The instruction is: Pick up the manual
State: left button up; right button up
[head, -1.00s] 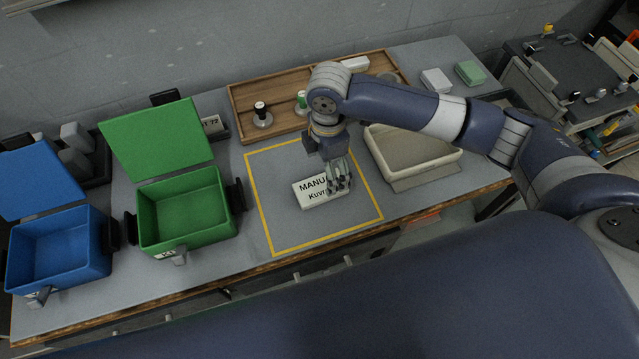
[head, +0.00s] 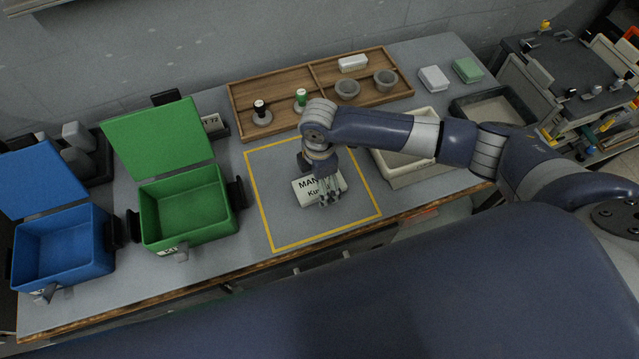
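The manual (head: 307,194), a small white booklet with dark lettering, lies inside the yellow-outlined square on the grey table. My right gripper (head: 327,199) points down over the manual's right half and hides part of its lettering. The fingers are small and overlap the manual, so I cannot tell whether they touch it or are closed on it. My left gripper does not show.
An open green box (head: 187,207) and an open blue box (head: 62,250) stand at the left. A wooden tray (head: 237,95) with stamps and bowls lies behind the square. A cream tray (head: 390,165) sits right of it, under my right arm.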

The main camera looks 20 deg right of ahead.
jog(key=c, duration=1.1)
jog(key=shift+o, duration=0.2)
jog(key=shift+r, duration=0.1)
